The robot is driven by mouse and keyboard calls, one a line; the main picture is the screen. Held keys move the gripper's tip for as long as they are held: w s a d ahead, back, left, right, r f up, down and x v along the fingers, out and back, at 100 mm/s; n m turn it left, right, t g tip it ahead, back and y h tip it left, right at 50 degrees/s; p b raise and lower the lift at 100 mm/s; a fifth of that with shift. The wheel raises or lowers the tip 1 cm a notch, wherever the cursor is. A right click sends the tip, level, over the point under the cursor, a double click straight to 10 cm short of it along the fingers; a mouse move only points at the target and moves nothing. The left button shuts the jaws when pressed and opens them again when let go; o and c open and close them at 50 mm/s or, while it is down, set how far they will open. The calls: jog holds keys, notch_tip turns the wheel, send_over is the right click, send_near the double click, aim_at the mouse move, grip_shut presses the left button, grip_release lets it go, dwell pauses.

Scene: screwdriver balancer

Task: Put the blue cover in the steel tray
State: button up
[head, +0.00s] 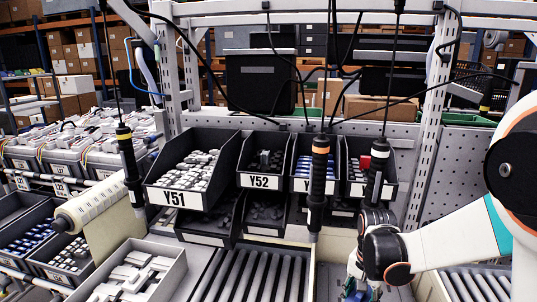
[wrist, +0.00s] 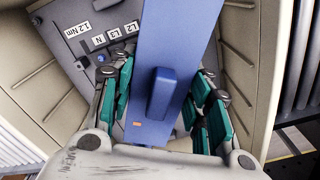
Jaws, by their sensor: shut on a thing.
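The blue cover (wrist: 182,38) is a long flat blue piece with a raised rib and a small orange mark. It runs up the middle of the wrist view between the teal finger pads of my gripper (wrist: 160,98), which is shut on it. In the head view my gripper (head: 361,288) is at the bottom edge, partly cut off, with a bit of blue and teal at its fingers. I cannot pick out the steel tray with certainty in either view.
Below the cover is a beige-walled housing (wrist: 50,85) with a grey labelled panel (wrist: 72,50) inside. A roller conveyor (head: 255,275) lies left of my gripper. A light grey tray of white parts (head: 135,277) stands further left. Hanging screwdrivers (head: 319,175) and black bins (head: 195,170) are behind.

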jog(key=a+f+n, duration=0.1)
jog(key=n, duration=0.1)
jog(key=a+f+n, duration=0.2)
jog(key=n, duration=0.1)
jog(key=a+f+n, duration=0.1)
jog(key=n, duration=0.2)
jog(key=shift+w+a+f, duration=0.1)
jog(key=shift+a+f, duration=0.15)
jog(key=shift+f, duration=0.15)
jog(key=shift+r, duration=0.15)
